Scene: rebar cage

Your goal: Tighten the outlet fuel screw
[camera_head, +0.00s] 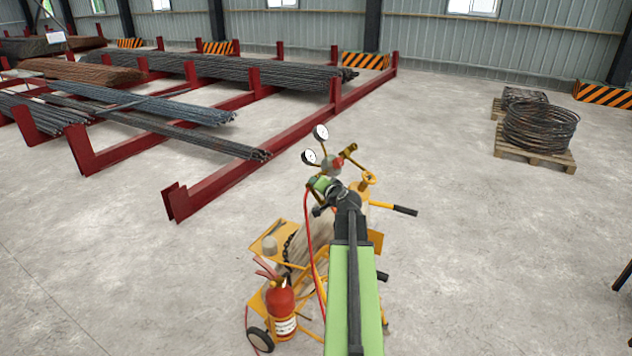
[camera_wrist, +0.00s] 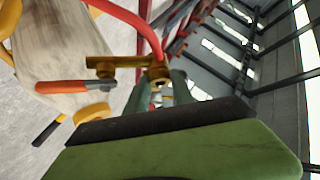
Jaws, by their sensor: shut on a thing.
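A yellow gas cart (camera_head: 370,243) carries a regulator with two round white gauges (camera_head: 309,157). A red hose (camera_head: 308,240) runs down from it. In the wrist view the red hose (camera_wrist: 140,22) meets a brass fitting (camera_wrist: 159,76), which looks like the outlet fuel screw. My gripper (camera_wrist: 160,88) has its green fingers on either side of this fitting and is shut on it. In the head view my gripper (camera_head: 322,186) is at the regulator, just below the gauges, and the screw itself is too small to make out.
A red fire extinguisher (camera_head: 281,308) stands on the cart's left side. An orange-handled valve (camera_wrist: 65,87) is close left of my fingers. Red racks with rebar (camera_head: 215,75) lie behind left, and wire coils (camera_head: 540,125) sit on a pallet right. The floor right of the cart is clear.

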